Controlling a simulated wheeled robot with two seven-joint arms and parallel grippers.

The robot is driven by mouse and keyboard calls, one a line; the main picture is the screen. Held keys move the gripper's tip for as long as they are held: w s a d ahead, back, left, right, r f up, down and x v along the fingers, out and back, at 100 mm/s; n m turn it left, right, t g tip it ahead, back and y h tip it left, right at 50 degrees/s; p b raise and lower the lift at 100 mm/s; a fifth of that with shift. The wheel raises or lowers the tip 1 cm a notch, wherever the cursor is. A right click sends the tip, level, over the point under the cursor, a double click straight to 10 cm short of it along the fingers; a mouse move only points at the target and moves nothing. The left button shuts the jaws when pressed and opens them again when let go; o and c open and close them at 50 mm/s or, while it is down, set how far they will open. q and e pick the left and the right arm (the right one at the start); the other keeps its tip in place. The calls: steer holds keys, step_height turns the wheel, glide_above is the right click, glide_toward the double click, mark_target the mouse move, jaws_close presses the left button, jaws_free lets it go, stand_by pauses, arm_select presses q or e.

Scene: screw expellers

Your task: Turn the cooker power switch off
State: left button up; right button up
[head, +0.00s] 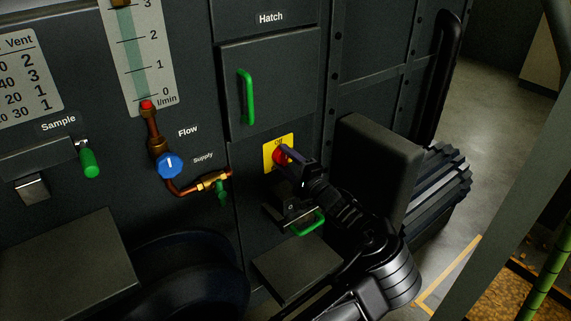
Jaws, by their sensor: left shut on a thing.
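The cooker power switch has a red knob (279,158) on a yellow plate (269,152) on the dark cabinet front, below the hatch door. Lettering at the plate's top seems to read "Off". My left gripper (287,156) is at the knob, shut on it, and hides much of the knob and the plate's right side. The knob's exact angle cannot be read. My right gripper is not in view.
A hatch door with a green handle (246,97) is above the switch. Another green handle (306,224) is just below my gripper. A blue flow knob (170,165) and brass supply valve (213,183) are to the left. A ribbed motor (445,182) stands at the right.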

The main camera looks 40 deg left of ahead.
arm_select(q)
steer(key=shift+s+a+f, duration=0.1)
steer(key=shift+s+f, duration=0.1)
steer(key=shift+f, duration=0.1)
steer(key=o, duration=1.1)
steer(key=shift+c, duration=0.2)
steer(key=shift+o, duration=1.2)
steer(key=shift+w+r, duration=0.1)
steer(key=shift+r, duration=0.05)
steer(key=v, duration=0.7)
steer(key=shift+d, duration=0.4)
